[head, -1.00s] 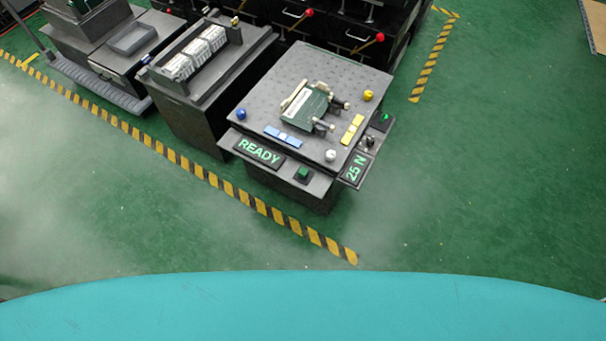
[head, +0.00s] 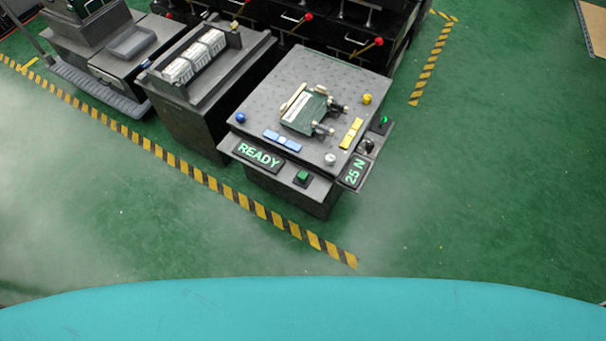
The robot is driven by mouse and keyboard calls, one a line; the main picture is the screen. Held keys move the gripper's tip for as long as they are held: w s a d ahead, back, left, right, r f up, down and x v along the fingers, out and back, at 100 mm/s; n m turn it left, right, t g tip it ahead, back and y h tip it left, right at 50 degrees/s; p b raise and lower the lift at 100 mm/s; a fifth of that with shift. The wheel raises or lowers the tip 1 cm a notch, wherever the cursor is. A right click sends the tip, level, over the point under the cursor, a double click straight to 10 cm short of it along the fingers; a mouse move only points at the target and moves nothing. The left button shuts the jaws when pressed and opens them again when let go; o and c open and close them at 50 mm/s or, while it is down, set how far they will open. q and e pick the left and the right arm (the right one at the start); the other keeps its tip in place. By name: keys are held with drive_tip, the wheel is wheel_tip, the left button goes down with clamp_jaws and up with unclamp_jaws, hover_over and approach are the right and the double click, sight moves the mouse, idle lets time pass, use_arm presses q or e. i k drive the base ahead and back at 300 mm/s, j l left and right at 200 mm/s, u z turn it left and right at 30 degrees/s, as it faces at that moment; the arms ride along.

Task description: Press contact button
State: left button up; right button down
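A green square button (head: 302,176) sits on a dark mount at the front ledge of the grey fixture table (head: 262,86), beside the READY display (head: 259,155). A second green button (head: 384,120) is on a dark box at the table's right side. Which of them is the contact button, I cannot tell. A green fixture with a white label (head: 304,108) stands on the perforated top. Neither of my grippers is in view.
A "25 N" display (head: 353,172) is at the right corner. A cabinet with white blocks (head: 194,56) stands left of the table; black cabinets with red-knobbed levers (head: 378,42) are behind. Striped floor tape (head: 259,208) passes in front. Green floor is free at front and right.

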sight(303, 175)
drive_tip(key=k+l+u, duration=0.1)
drive_tip(key=u, duration=0.3)
drive_tip(key=k+l+u, duration=0.1)
drive_tip(key=u, duration=0.35)
drive_tip(key=k+u, duration=0.15)
drive_tip(key=u, duration=0.25)
